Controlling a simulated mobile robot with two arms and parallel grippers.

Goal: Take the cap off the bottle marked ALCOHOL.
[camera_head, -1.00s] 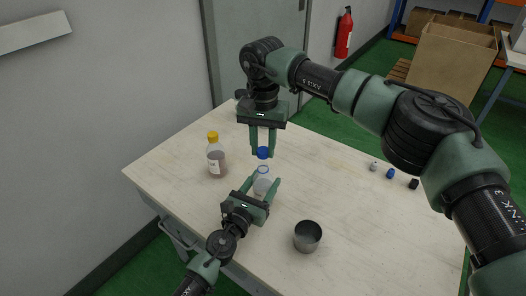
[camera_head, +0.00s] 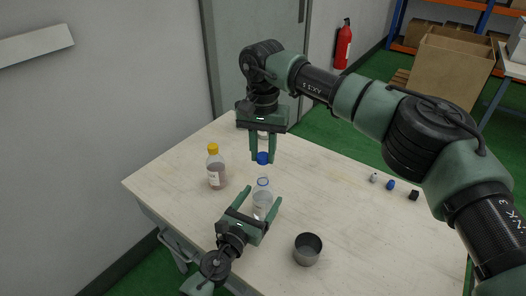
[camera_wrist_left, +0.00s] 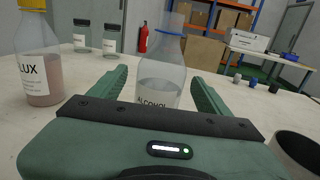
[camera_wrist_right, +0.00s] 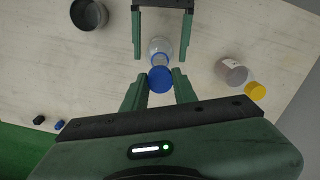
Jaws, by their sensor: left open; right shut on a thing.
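The clear ALCOHOL bottle (camera_head: 262,205) stands upright on the table, uncapped, with a blue ring at its neck. Its label shows in the left wrist view (camera_wrist_left: 158,98). My left gripper (camera_head: 259,198) is open, with its fingers on either side of the bottle and apart from it. My right gripper (camera_head: 263,158) points down and is shut on the blue cap (camera_head: 263,159), holding it above the bottle mouth. In the right wrist view the cap (camera_wrist_right: 160,79) sits between the fingertips and hides part of the bottle.
A yellow-capped FLUX bottle (camera_head: 215,168) stands to the left. A metal cup (camera_head: 307,249) stands at the front right. Three small items, white (camera_head: 373,178), blue (camera_head: 391,185) and black (camera_head: 413,195), lie at the right edge. Clear jars (camera_wrist_left: 112,40) stand at the back.

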